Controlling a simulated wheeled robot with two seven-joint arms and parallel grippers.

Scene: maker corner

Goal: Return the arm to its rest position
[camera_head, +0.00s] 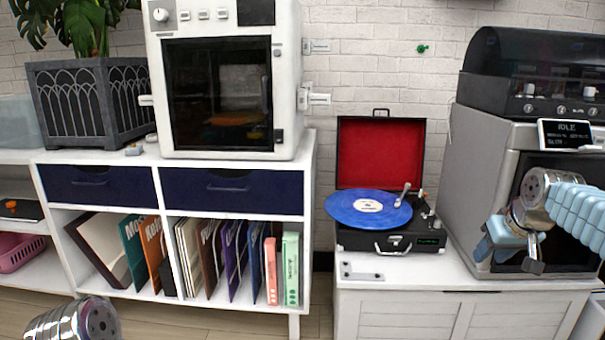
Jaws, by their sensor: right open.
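My right gripper (518,248) is in the camera_head view at the right. Its light blue arm comes in from the right edge with a silver metal joint. The gripper is open, and I see nothing between its fingers. It shows in front of the grey machine with a dark door (463,185); I cannot tell the gap between them. A silver part of my left arm shows at the bottom left edge; the left gripper is out of the picture.
A record player (385,238) with a blue record (345,207) and raised red lid stands on the white cabinet (440,310). A white boxy machine (294,90) stands on the shelf unit (310,170) with folders below. A planter (60,105) is at the left.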

